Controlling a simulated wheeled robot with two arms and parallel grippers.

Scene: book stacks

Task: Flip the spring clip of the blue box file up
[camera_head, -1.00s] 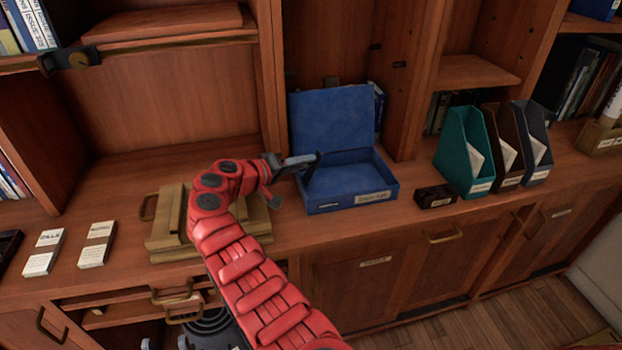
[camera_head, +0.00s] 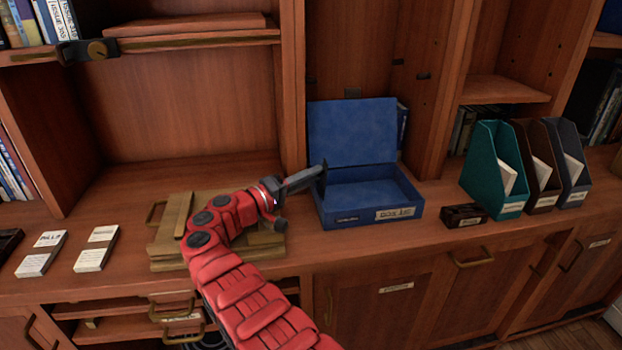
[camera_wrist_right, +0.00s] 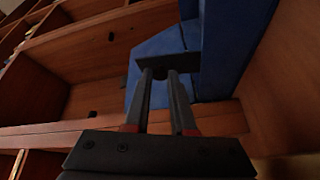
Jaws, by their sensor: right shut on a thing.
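The blue box file (camera_head: 350,215) stands open on the counter, its lid (camera_head: 352,132) raised against the back of the shelf. Its inside looks empty apart from the clip. My right gripper (camera_head: 318,172) reaches in from the left at the box's left side. It is shut on the dark spring clip (camera_head: 324,182), which shows as a small dark piece by the left wall. In the right wrist view the clip is a dark bar (camera_wrist_right: 190,62) across my right fingertips (camera_wrist_right: 166,76), with blue box surfaces around it. The clip's exact angle is hard to tell. My left gripper is not in view.
A wooden press-like object (camera_head: 165,255) lies under my right arm. A small dark box (camera_head: 464,215) and teal (camera_head: 492,165), brown and grey magazine files stand to the right. Two card stacks (camera_head: 98,248) lie at left. A shelf upright (camera_head: 292,90) rises behind the box's left side.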

